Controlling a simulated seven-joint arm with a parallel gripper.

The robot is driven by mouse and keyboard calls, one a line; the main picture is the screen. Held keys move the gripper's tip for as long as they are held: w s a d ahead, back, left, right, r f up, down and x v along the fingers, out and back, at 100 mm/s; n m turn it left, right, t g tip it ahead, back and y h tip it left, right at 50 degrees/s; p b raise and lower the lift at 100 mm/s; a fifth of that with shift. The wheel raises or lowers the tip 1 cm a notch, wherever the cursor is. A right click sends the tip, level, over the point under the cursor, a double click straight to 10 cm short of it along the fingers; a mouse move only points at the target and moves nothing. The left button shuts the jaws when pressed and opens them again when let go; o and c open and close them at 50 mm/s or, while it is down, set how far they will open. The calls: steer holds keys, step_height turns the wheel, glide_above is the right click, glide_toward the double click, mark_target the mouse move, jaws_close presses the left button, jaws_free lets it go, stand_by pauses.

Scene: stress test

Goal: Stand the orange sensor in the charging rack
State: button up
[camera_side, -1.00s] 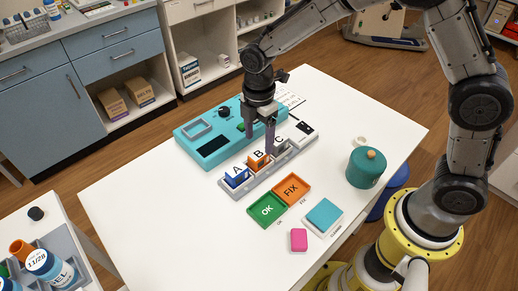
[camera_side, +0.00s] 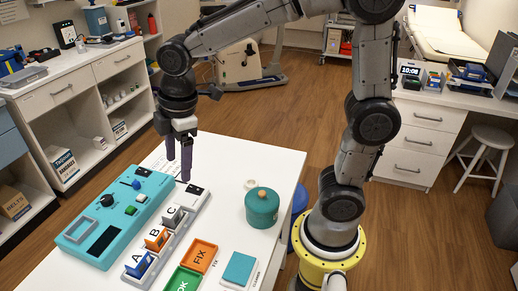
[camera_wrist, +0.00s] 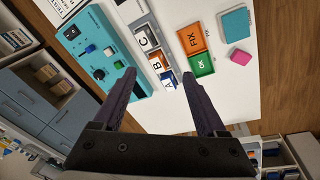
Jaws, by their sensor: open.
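The orange sensor (camera_side: 157,239) sits in the slot marked B of the grey charging rack (camera_side: 193,213), between a blue piece (camera_side: 139,265) at A and a grey piece (camera_side: 172,215) at C. It looks upright, but its base is hidden. In the wrist view the orange sensor (camera_wrist: 160,65) shows between the fingers, farther off. My gripper (camera_side: 179,170) is open and empty, raised above the far end of the rack and apart from the sensor.
A teal device (camera_side: 115,220) with knobs lies left of the rack. Orange FIX (camera_side: 200,256) and green OK (camera_side: 184,281) trays, a teal pad (camera_side: 239,269) and a teal lidded pot (camera_side: 262,207) stand to the right. White table (camera_side: 225,165) is clear at the back.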

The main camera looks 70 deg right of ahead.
steer(key=s+d+r+m+t, duration=0.1)
steer(key=s+d+m, duration=0.2)
steer(key=s+m, duration=0.2)
steer(key=s+d+r+m+t, duration=0.1)
steer(key=s+d+m+t, duration=0.1)
steer(key=s+m, duration=0.4)
steer(key=s+d, duration=0.1)
steer(key=s, duration=0.4)
steer(key=shift+s+d+m+t, duration=0.15)
steer(key=shift+d+m+t, duration=0.05)
steer(key=shift+m+t, duration=0.1)
